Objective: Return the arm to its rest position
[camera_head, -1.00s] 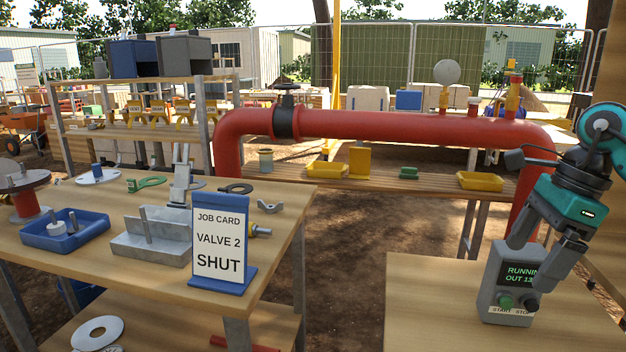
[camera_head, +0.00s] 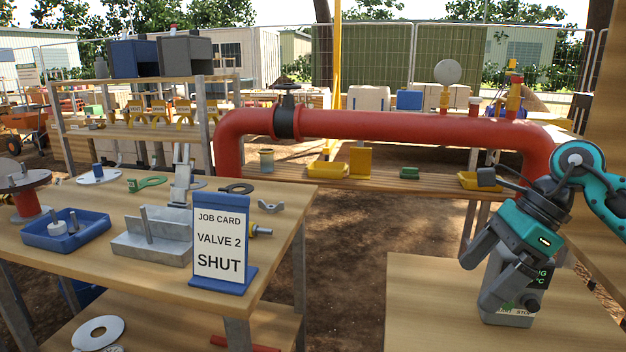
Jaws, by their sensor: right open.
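My right arm comes in from the right edge. Its teal and black gripper (camera_head: 478,285) is open and empty, with both fingers pointing down and left. It hangs in front of the grey control box (camera_head: 508,318) on the right-hand bench, covering most of the box's face. Part of the green-lettered screen and the lower edge still show; the buttons are mostly hidden. Whether a finger touches the box I cannot tell. My left gripper is not in the picture.
The wooden bench (camera_head: 420,315) is bare left of the box. A red pipe (camera_head: 400,125) crosses behind, above a plank with yellow trays (camera_head: 328,169). The left table holds a job card (camera_head: 219,242) reading "VALVE 2 SHUT", a blue tray (camera_head: 64,236) and a metal vice (camera_head: 152,245).

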